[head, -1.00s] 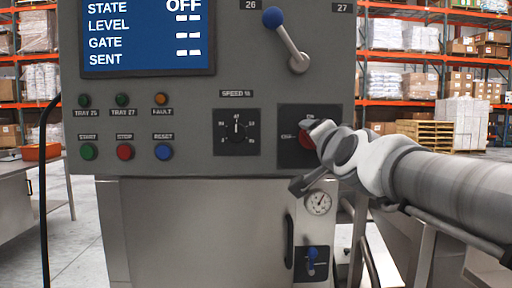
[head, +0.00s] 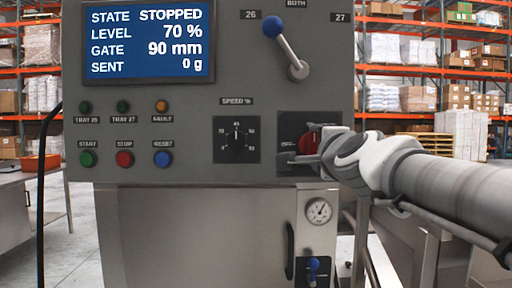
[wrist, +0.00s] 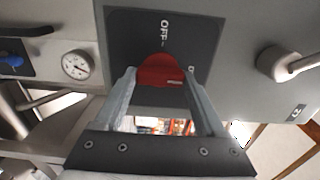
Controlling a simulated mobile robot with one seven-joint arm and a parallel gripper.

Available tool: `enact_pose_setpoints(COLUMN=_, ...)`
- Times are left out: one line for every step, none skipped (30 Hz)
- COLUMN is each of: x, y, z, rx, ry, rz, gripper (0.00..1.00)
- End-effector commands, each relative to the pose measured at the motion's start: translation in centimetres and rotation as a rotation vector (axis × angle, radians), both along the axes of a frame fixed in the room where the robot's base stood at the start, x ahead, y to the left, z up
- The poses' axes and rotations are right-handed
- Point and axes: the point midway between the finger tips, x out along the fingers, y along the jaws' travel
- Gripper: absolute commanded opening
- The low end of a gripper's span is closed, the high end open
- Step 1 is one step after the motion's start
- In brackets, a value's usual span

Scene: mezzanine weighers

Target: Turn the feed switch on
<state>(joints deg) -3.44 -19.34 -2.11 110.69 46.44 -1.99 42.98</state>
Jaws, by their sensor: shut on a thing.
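The feed switch is a red rotary knob (head: 306,143) on a dark square plate at the lower right of the grey control panel. My gripper (head: 317,154) reaches it from the right and partly hides it and its labels. In the wrist view the red knob (wrist: 160,70) sits between the two fingers of my gripper (wrist: 161,82), which are shut on it. The OFF label shows beyond the knob; another label is mostly hidden by the right finger. The display (head: 149,41) reads STATE STOPPED, LEVEL 70 %, GATE 90 mm, SENT 0 g.
A blue-knobbed lever (head: 285,47) stands above the switch, tilted toward 26. The speed dial (head: 236,139) is close on its left. Start, stop and reset buttons (head: 124,158) are further left. A gauge (head: 319,211) and small blue-handled valve (head: 313,268) are below.

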Motion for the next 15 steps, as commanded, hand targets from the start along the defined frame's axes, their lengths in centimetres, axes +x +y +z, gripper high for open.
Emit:
enact_pose_setpoints(x=0.02, y=0.04, z=-0.05, rx=0.006, ry=0.001, rz=0.001, gripper=0.17)
enact_pose_setpoints(x=0.02, y=0.04, z=-0.05, rx=0.009, ry=0.001, rz=0.001, gripper=0.17)
enact_pose_setpoints(x=0.02, y=0.04, z=-0.05, rx=0.012, ry=0.001, rz=0.001, gripper=0.17)
enact_pose_setpoints(x=0.02, y=0.04, z=-0.05, rx=0.014, ry=0.001, rz=0.001, gripper=0.17)
enact_pose_setpoints(x=0.02, y=0.04, z=-0.05, rx=0.015, ry=0.001, rz=0.001, gripper=0.17)
enact_pose_setpoints(x=0.02, y=0.04, z=-0.04, rx=0.016, ry=0.001, rz=0.001, gripper=0.17)
enact_pose_setpoints(x=0.02, y=0.04, z=-0.04, rx=0.016, ry=0.001, rz=0.001, gripper=0.17)
enact_pose_setpoints(x=0.02, y=0.04, z=-0.04, rx=0.016, ry=0.001, rz=0.001, gripper=0.17)
enact_pose_setpoints(x=0.02, y=0.04, z=-0.04, rx=0.016, ry=0.001, rz=0.001, gripper=0.17)
enact_pose_setpoints(x=0.02, y=0.04, z=-0.04, rx=0.016, ry=0.001, rz=0.001, gripper=0.17)
enact_pose_setpoints(x=0.01, y=0.04, z=-0.03, rx=0.017, ry=0.001, rz=0.001, gripper=0.17)
enact_pose_setpoints(x=0.01, y=0.04, z=-0.04, rx=0.017, ry=0.001, rz=0.001, gripper=0.17)
enact_pose_setpoints(x=0.01, y=0.04, z=-0.04, rx=0.017, ry=0.001, rz=0.001, gripper=0.17)
enact_pose_setpoints(x=0.01, y=0.04, z=-0.04, rx=0.017, ry=0.001, rz=0.001, gripper=0.17)
enact_pose_setpoints(x=0.01, y=0.04, z=-0.03, rx=0.017, ry=0.001, rz=0.001, gripper=0.76)
